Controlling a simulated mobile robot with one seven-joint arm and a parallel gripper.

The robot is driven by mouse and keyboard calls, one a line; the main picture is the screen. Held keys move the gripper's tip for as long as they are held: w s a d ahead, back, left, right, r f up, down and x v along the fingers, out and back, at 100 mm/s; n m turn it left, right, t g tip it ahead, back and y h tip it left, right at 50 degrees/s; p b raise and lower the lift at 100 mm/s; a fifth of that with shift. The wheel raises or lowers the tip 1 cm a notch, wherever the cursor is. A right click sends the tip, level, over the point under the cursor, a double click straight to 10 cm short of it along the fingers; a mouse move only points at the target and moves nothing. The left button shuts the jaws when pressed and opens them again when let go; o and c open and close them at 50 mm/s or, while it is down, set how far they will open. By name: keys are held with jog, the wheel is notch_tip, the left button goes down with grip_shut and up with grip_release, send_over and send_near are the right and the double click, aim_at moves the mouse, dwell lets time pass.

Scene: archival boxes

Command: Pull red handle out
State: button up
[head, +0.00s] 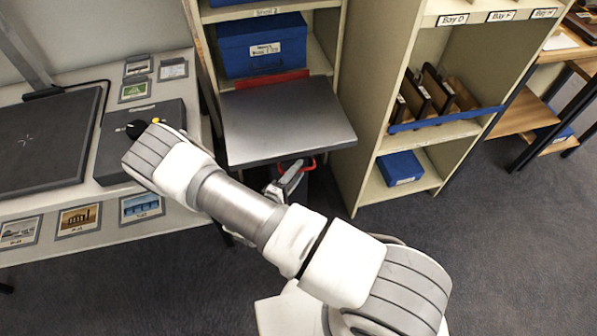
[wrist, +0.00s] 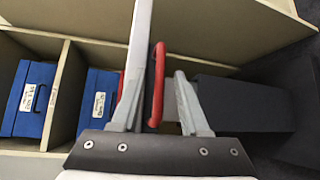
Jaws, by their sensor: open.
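The red handle (head: 308,164) shows below the front edge of a grey pull-out shelf (head: 285,118) in the head view. In the wrist view the red handle (wrist: 157,88) stands upright in the picture between my two fingers, with a gap to the right finger. My gripper (head: 290,180) is open around the handle and does not visibly clamp it; it also shows in the wrist view (wrist: 158,100). A pale edge beside the handle covers part of the left finger. My arm and the shelf hide part of the handle's mount in the head view.
A blue box (head: 262,45) sits in the shelving behind the grey shelf. A red strip (head: 271,79) lies along the shelf's back. A bookcase (head: 362,150) stands close on the right, a desk (head: 60,75) on the left. Bare carpet lies in front.

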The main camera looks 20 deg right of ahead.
jog(key=shift+w+d, duration=0.35)
jog(key=shift+c, duration=0.2)
grip_shut()
